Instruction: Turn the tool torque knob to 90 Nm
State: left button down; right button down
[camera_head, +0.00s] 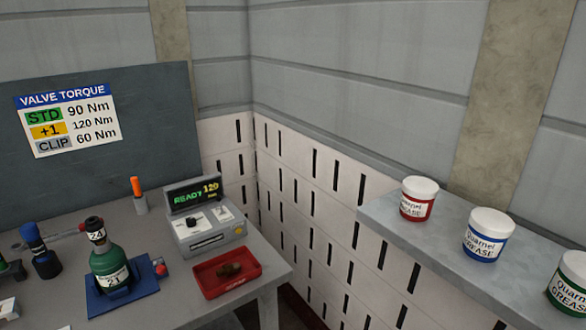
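The grey tool controller box (208,241) stands on the grey table. Its dark display (193,191) reads READY in green and 120 Nm in yellow. Small dark parts, which seem to include a knob (197,219), sit on its top face between pale labels; their markings are too small to read. The chart (68,120) on the dark board reads STD 90 Nm, +1 120 Nm and CLIP 60 Nm. Neither of my grippers is in view.
A red tray (204,285) holding a dark brown item is in front of the controller. A green cylinder (111,270) stands on a blue base (139,286). An orange-handled tool (136,187) stands behind it. A shelf (420,236) with grease tubs is at right.

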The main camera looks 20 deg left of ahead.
aim_at(192, 222)
jog(key=u, duration=1.25)
